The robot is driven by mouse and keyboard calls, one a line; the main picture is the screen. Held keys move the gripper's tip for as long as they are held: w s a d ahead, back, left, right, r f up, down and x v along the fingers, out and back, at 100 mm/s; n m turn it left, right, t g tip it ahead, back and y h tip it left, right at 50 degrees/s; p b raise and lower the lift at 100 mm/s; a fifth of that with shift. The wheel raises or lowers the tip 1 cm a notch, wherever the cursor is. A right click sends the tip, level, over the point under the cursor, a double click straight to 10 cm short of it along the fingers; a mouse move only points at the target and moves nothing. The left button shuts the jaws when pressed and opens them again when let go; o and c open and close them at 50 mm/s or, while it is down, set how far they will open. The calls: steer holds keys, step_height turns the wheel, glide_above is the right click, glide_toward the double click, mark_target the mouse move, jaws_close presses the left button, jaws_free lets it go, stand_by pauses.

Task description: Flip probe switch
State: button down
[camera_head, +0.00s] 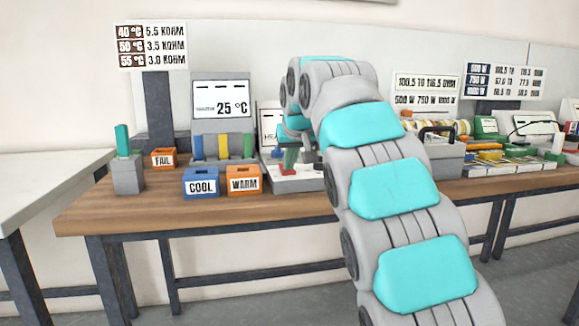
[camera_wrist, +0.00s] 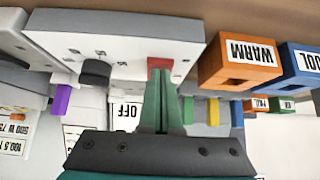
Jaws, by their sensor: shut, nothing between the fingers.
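A red switch (camera_wrist: 161,64) sits at the edge of a white-topped panel (camera_wrist: 120,38) in the wrist view, which is upside down. It also shows as a small red spot in the head view (camera_head: 288,171). My gripper (camera_wrist: 159,74) is shut and empty, its green fingertips right at the red switch and partly covering it. I cannot tell if they touch it. A black knob (camera_wrist: 95,71) with small marks around it is on the same panel. A display reading OFF (camera_wrist: 127,112) stands behind the panel. My arm hides much of this device in the head view.
Orange WARM box (camera_head: 244,181) and blue COOL box (camera_head: 201,183) stand close left of the panel. Behind them are colored blocks and a 25 °C display (camera_head: 222,100). A FAIL box (camera_head: 163,158) and grey block (camera_head: 127,175) are further left. Equipment crowds the right of the table (camera_head: 200,215).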

steer(key=shift+r, duration=0.25)
steer(key=shift+r+p, duration=0.7)
steer(key=shift+p, duration=0.05)
steer(key=r, duration=0.1)
steer(key=r+p, duration=0.2)
steer(key=r, duration=0.1)
steer(key=shift+s+d+r, duration=0.1)
steer(key=shift+s, duration=0.2)
steer(key=s+f+v, duration=0.1)
steer(key=v, duration=0.8)
steer(key=shift+s+d+b, duration=0.3)
steer(key=shift+s+b, duration=0.1)
steer(key=shift+s, duration=0.1)
